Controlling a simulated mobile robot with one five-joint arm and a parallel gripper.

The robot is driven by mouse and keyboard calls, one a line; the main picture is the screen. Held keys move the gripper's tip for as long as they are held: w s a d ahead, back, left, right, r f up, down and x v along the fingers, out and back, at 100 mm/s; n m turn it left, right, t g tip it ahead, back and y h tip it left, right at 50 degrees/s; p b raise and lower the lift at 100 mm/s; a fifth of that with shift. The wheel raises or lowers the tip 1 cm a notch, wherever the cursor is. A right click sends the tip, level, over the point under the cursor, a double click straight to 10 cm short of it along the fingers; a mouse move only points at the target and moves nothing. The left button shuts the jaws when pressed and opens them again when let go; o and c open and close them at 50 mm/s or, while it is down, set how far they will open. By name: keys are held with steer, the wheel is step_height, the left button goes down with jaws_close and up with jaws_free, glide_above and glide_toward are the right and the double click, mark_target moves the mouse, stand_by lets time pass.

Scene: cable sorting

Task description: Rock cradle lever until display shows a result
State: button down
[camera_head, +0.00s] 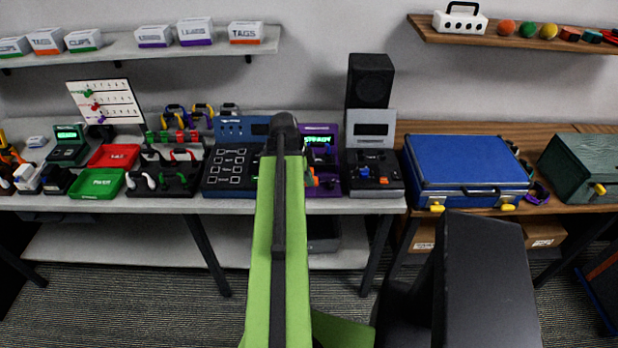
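I cannot single out the cradle lever for certain. A small dark green unit (69,143) with a lit green screen is at the far left. My green arm reaches toward the bench; my gripper is hidden.
A dark blue keypad panel (228,180) stands left of my arm. Red (113,156) and green (97,184) trays and cable holders fill the left bench. A blue case (466,168) lies at right. A black speaker (370,80) stands behind. The floor (160,300) is clear at left.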

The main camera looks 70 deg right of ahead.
steer(key=a+p+v, duration=0.1)
steer(key=p+v, duration=0.7)
steer(key=v, duration=0.2)
steer(key=shift+s+a+r, duration=0.2)
steer(key=shift+a, duration=0.15)
